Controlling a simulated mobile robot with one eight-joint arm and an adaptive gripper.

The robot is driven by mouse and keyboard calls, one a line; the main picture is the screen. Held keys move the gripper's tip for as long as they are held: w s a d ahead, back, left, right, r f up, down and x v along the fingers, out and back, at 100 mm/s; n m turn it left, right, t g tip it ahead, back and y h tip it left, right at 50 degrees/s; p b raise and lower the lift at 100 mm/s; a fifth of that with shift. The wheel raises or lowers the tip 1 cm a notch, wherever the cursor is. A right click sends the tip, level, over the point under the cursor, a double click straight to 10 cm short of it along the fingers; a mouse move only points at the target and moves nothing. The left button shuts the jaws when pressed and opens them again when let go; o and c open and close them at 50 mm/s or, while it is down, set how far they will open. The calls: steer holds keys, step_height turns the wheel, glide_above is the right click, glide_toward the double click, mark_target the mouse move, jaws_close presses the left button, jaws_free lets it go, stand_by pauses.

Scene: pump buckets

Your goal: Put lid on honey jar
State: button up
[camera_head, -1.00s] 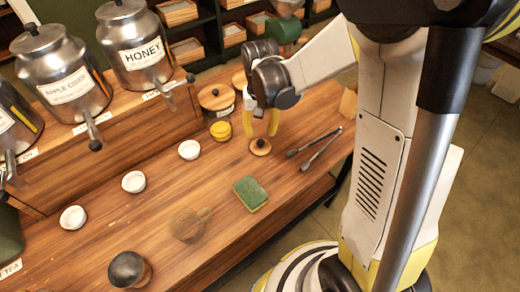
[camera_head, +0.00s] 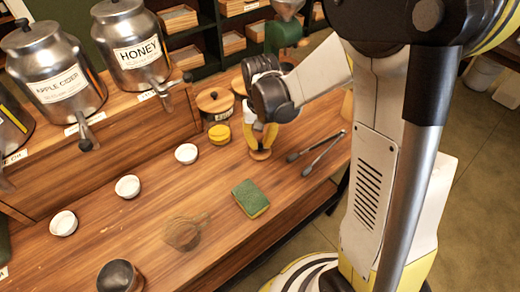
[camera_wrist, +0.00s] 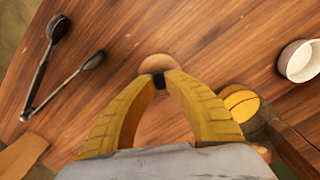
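The lid (camera_head: 260,154) is a round wooden disc with a dark knob, lying on the wooden counter. My gripper (camera_head: 262,146) points down over it, its yellow fingers drawn together at the knob. In the wrist view the fingertips (camera_wrist: 160,79) close on the dark knob, with the wooden disc (camera_wrist: 157,63) beyond. A small yellow round container (camera_head: 219,134) stands to the left of the lid; I cannot tell if it is the honey jar. Behind it stands a jar (camera_head: 216,113) with a wooden lid on. A metal dispenser (camera_head: 133,48) labelled HONEY stands on the raised shelf.
Dark tongs (camera_head: 316,152) lie right of the lid. A green sponge (camera_head: 250,198) lies in front. White bowls (camera_head: 186,153) stand to the left along the counter. A dark-topped object (camera_head: 122,277) stands at the front.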

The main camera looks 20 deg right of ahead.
mark_target(260, 145)
steer(key=shift+r, duration=0.15)
steer(key=shift+r+p, duration=1.7)
steer(key=shift+r, duration=0.45)
jaws_close()
steer(key=shift+f, duration=0.1)
